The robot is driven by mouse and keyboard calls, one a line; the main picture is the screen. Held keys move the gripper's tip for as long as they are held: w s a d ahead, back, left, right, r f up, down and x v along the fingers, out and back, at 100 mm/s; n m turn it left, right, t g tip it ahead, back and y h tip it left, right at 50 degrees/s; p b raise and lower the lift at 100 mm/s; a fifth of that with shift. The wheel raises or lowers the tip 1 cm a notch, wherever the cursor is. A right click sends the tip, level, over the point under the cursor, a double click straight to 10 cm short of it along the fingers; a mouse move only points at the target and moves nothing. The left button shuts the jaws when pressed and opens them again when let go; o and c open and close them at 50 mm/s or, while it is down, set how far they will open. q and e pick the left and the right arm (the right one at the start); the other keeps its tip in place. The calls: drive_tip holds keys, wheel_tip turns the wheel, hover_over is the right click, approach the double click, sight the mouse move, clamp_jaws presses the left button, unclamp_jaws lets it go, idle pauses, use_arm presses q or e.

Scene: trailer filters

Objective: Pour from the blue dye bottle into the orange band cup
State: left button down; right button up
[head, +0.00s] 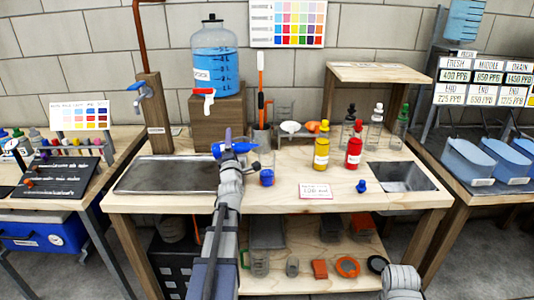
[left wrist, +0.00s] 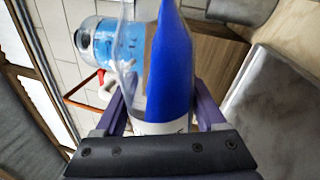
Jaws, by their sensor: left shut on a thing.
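The blue dye bottle (head: 221,150) is in my left gripper (head: 240,147), held tilted above the bench at the right end of the metal tray. In the left wrist view the bottle (left wrist: 172,70) stands between both fingers of the gripper (left wrist: 160,108); its blue liquid lies to one side, with a clear part beside it and a white label low down. A small cup with blue in it (head: 267,178) stands on the bench, right of and below the gripper. I cannot make out an orange band on it.
A water jug (head: 214,70) stands on a wooden block. The metal tray (head: 165,176) is empty.

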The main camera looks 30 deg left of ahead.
use_arm(q)
drive_tip(key=shift+d+r+m+p, duration=0.1)
drive_tip(key=shift+r+m+p, duration=0.3)
drive_tip(key=shift+r+m, duration=0.1)
idle(0.7)
